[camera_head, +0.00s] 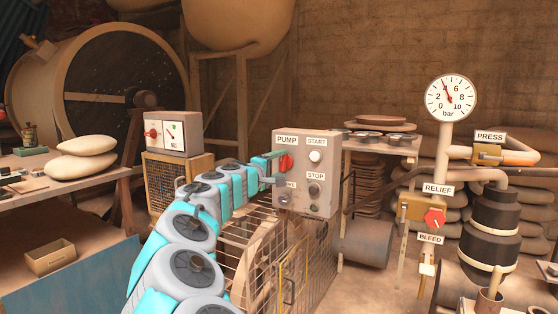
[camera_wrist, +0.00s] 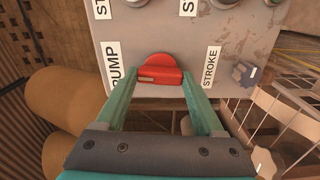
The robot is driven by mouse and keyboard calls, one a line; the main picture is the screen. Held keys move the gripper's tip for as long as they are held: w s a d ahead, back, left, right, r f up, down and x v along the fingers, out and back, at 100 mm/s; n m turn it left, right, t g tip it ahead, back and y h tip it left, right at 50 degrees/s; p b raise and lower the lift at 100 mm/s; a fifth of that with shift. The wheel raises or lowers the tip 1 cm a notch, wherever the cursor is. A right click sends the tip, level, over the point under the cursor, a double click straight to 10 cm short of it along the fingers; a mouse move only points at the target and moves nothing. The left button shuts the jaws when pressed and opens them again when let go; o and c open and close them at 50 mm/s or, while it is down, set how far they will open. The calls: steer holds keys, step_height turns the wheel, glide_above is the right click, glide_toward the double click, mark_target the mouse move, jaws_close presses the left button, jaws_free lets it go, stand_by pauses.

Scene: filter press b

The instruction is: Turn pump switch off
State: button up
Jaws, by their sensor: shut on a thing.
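The pump switch (camera_head: 286,162) is a red rotary knob at the upper left of the grey control box (camera_head: 305,146), beside the PUMP label. It also shows in the wrist view (camera_wrist: 161,72), with its raised red bar lying across the picture between my two fingers. My gripper (camera_wrist: 160,78) is shut on this bar, one green finger on each side. In the head view my gripper (camera_head: 273,164) reaches the knob from the left. It partly hides the knob and the STROKE label below it.
The box also carries a white START button (camera_head: 315,156), a dark STOP button (camera_head: 314,190) and a STROKE knob (camera_wrist: 246,73). A wire mesh guard (camera_head: 262,262) stands below. A pressure gauge (camera_head: 451,98) and red RELIEF valve (camera_head: 435,218) are to the right.

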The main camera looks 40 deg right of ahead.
steer(key=shift+n, duration=0.6)
steer(key=o, duration=1.4)
steer(key=shift+a, duration=0.1)
steer(key=shift+v, duration=3.8)
